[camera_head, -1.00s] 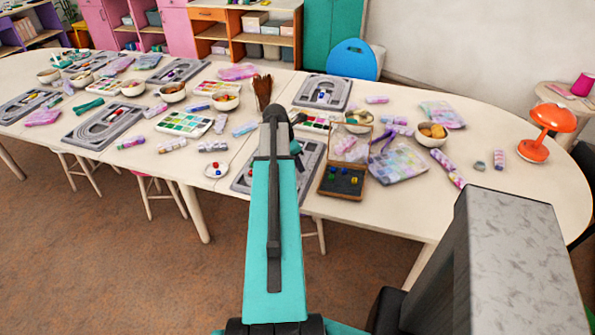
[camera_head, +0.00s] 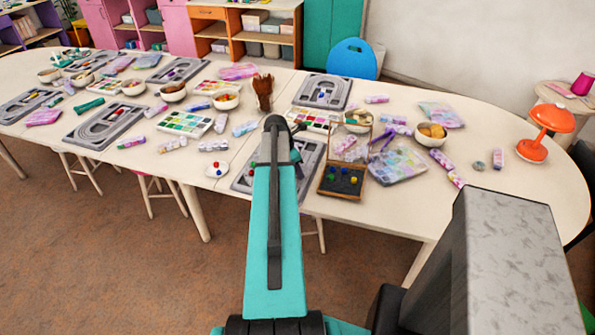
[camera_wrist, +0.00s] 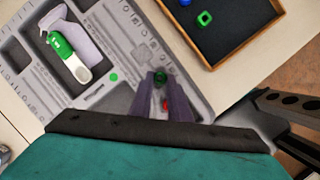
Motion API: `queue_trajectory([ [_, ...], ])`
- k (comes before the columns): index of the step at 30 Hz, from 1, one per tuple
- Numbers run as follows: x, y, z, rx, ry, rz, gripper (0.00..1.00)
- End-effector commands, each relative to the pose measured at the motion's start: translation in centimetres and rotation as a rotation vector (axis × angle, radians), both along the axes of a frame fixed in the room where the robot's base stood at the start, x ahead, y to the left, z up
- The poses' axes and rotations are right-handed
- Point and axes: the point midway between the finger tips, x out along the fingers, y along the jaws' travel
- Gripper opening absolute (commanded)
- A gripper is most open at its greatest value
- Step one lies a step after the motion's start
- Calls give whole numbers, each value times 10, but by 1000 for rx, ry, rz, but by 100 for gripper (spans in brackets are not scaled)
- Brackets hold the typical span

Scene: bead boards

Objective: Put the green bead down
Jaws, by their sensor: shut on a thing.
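My gripper (camera_wrist: 161,77) is shut on a dark green bead (camera_wrist: 160,79), held between the fingertips in the wrist view. The grey bead board (camera_wrist: 120,62) lies below the fingers; I cannot tell whether the bead touches it. A small red thing (camera_wrist: 165,104) shows between the fingers, nearer the wrist. A bright green round spot (camera_wrist: 113,77) is on the board left of the fingertips. In the head view the board (camera_head: 241,184) is partly covered by my arm, which hides the fingertips.
A wooden tray (camera_wrist: 259,36) with blue and green beads is right of the board; it also shows in the head view (camera_head: 340,195). A green-and-white tool (camera_wrist: 68,55) lies in the board's recess. Bowls and bags crowd the table.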

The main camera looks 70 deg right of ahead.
Motion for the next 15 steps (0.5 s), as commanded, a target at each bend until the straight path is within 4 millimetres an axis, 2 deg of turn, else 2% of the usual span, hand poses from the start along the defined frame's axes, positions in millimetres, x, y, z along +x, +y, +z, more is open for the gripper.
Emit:
queue_trajectory([
  [15,0,0,-9,1,0,1,0],
])
